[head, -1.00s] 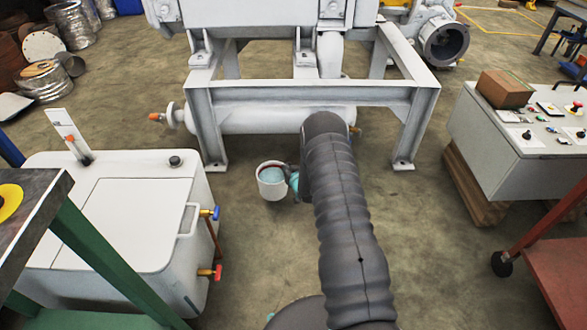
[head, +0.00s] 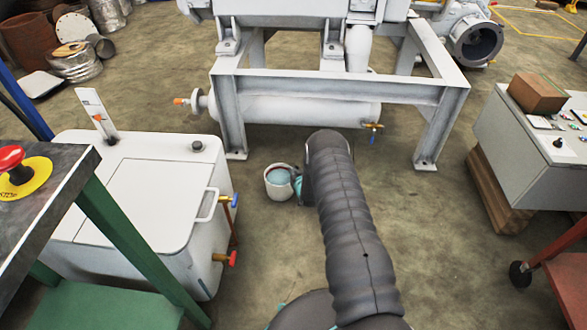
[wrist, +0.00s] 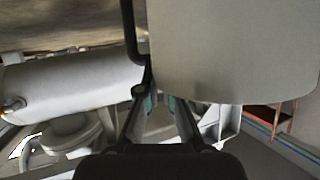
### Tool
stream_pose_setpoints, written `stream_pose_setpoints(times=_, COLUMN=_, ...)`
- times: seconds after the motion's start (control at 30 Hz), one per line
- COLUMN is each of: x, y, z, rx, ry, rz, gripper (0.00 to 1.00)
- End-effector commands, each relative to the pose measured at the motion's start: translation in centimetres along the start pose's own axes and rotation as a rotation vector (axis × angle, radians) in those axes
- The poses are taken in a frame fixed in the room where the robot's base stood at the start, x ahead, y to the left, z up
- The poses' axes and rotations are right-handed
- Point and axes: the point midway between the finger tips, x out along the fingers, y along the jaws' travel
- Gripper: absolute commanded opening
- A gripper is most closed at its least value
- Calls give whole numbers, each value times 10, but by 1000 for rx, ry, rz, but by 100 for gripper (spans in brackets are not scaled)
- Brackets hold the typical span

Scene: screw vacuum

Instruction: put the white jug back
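The white jug (head: 279,186) hangs upright by the end of my arm in the head view, with pale blue liquid inside. In the wrist view the jug (wrist: 235,50) fills the upper right, its dark handle (wrist: 129,30) on its left side. My gripper (wrist: 162,102) has its two fingers close together at the lower part of this handle and appears shut on it. The exact contact is dark and hard to make out. In the head view my gripper (head: 298,184) is mostly hidden behind my arm, with only a teal bit showing beside the jug.
A white tank cabinet (head: 130,200) with blue and red valves stands at left, beside a green-legged table (head: 125,240). A grey machine frame (head: 340,85) stands ahead. A control box (head: 530,150) and red cart (head: 560,265) are at right. Floor (head: 440,230) between is clear.

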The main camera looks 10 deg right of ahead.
Motion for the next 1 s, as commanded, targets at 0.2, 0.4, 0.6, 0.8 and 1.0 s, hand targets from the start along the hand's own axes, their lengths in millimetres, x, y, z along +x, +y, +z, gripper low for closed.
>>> stream_pose_setpoints(times=0.2, x=1, y=0, z=-5, rx=0, ry=10, rz=0, gripper=0)
stream_pose_setpoints(times=0.4, x=1, y=0, z=1, rx=0, ry=2, rz=0, gripper=8)
stream_pose_setpoints(times=0.6, x=1, y=0, z=1, rx=0, ry=2, rz=0, gripper=31)
stream_pose_setpoints(times=0.8, x=1, y=0, z=0, rx=0, ry=2, rz=0, gripper=31)
stream_pose_setpoints(times=1.0, x=-12, y=0, z=-2, rx=0, ry=2, rz=0, gripper=31)
